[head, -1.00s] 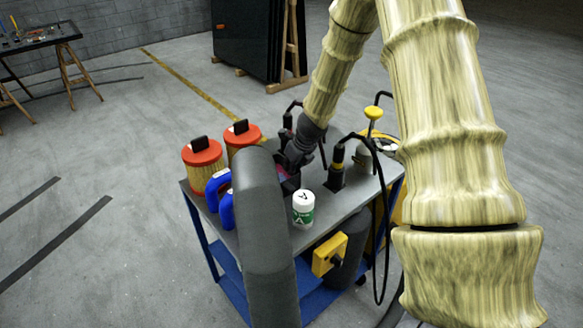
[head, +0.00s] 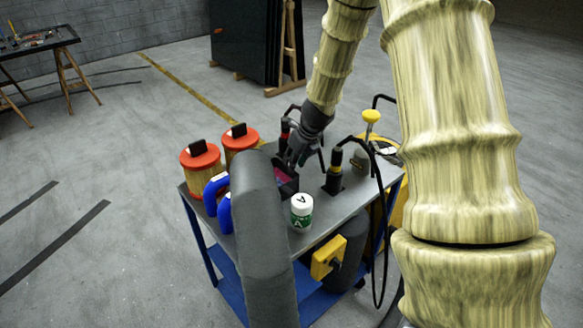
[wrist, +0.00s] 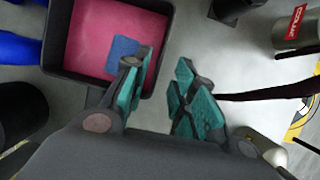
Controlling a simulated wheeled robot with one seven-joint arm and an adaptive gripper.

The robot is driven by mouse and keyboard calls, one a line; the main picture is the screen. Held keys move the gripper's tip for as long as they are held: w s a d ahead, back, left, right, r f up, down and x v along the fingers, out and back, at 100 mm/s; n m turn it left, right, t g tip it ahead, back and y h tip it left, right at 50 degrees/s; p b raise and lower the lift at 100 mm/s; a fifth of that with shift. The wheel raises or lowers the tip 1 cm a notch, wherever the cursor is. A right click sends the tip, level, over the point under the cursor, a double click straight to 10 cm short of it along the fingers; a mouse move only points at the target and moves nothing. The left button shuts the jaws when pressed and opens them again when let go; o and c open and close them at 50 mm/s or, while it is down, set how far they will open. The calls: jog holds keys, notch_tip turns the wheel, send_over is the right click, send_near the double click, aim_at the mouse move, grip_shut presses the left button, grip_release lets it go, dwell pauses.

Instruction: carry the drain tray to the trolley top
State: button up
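The drain tray (head: 289,190) is a small black box on the grey trolley top (head: 328,212) in the head view, partly hidden behind my gripper. In the wrist view the black-walled tray (wrist: 54,50) is at upper left, with a pink inside and a blue patch. My gripper (head: 293,162) is just above the tray in the head view. In the wrist view my gripper (wrist: 160,82) is open, with a clear gap between its teal pads. The left finger overlaps the tray's right wall; the right finger is outside it. I cannot tell whether they touch.
Two orange-lidded canisters (head: 201,159), blue hose elbows (head: 222,200) and a white bottle (head: 301,211) stand on the trolley. A black socketed tool (head: 334,178) and a yellow-knobbed item (head: 371,117) are on its right. Bare top shows around the bottle.

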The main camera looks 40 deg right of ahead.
jog(key=v, duration=0.5)
jog(key=shift+r, duration=0.3)
